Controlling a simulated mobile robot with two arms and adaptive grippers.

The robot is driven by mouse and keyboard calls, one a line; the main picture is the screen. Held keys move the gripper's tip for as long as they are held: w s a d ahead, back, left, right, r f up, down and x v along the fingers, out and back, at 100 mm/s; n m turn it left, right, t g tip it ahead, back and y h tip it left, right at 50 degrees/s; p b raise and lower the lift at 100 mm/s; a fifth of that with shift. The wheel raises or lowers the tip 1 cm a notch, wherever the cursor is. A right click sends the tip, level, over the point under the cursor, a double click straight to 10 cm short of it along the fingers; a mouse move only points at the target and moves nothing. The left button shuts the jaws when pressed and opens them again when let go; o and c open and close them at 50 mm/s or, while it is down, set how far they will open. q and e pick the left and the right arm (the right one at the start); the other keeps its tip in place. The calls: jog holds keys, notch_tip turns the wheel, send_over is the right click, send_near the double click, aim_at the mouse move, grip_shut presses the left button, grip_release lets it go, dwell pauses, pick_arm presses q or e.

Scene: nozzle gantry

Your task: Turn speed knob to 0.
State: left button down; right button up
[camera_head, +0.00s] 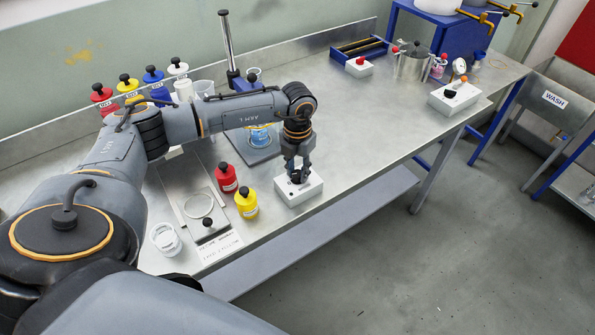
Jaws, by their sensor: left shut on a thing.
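A white control box (312,189) sits at the front edge of the steel bench, near the middle of the view. A dark knob (297,179) stands on its top, mostly hidden by my left gripper (298,172). My left gripper points down and is shut on this knob. The knob's setting and any marks are too small to read. My right gripper is not in view.
A red bottle (227,178) and a yellow bottle (246,204) stand just left of the box. Behind the arm are a stand with a post (228,45) and a beaker (259,137). Another white box (437,97) is farther right. Bench between is clear.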

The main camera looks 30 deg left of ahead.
aim_at(298, 173)
pick_arm(q)
jog(key=shift+n+b, duration=0.4)
jog(key=shift+n, duration=1.7)
jog(key=c, duration=1)
grip_release()
notch_tip(298, 173, up, 12)
jog(key=shift+f, duration=0.1)
